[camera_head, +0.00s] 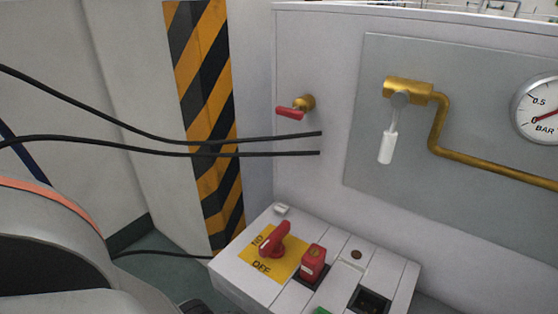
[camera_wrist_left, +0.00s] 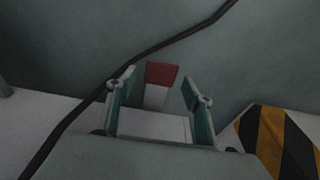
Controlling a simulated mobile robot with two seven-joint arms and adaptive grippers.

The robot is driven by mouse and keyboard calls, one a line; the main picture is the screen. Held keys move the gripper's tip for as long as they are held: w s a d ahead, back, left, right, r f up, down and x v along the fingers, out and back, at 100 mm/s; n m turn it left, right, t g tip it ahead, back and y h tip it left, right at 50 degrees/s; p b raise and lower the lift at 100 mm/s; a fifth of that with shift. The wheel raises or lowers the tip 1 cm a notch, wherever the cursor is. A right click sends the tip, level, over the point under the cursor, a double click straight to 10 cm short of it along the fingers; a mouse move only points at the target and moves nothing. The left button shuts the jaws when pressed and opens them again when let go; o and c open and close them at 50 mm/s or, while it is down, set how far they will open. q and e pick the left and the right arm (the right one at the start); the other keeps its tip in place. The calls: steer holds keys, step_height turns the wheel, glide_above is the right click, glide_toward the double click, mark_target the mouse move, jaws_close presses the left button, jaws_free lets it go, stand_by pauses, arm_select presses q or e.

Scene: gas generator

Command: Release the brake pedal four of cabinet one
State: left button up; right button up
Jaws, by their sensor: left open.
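In the left wrist view my left gripper (camera_wrist_left: 158,80) is open, its two green-grey fingers spread apart. A small part with a red end (camera_wrist_left: 161,73) and a pale stem shows between and beyond the fingertips. It may be a pedal, but I cannot tell for sure, nor whether the gripper touches it. In the head view a white control cabinet (camera_head: 233,264) carries a red rotary handle (camera_head: 274,240) on a yellow plate and a red switch block (camera_head: 313,262). No brake pedal can be made out there. My right gripper is out of view.
Black cables (camera_head: 120,144) cross at the left in front of a yellow-black striped post (camera_head: 205,120).

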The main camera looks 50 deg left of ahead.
arm_select(q)
steer(key=shift+s+r, duration=0.1)
steer(key=shift+r, duration=0.05)
step_height(320, 180, up, 7)
steer(key=s, duration=0.1)
steer(key=shift+d, duration=0.15)
stand_by(0.6)
stand_by(0.5)
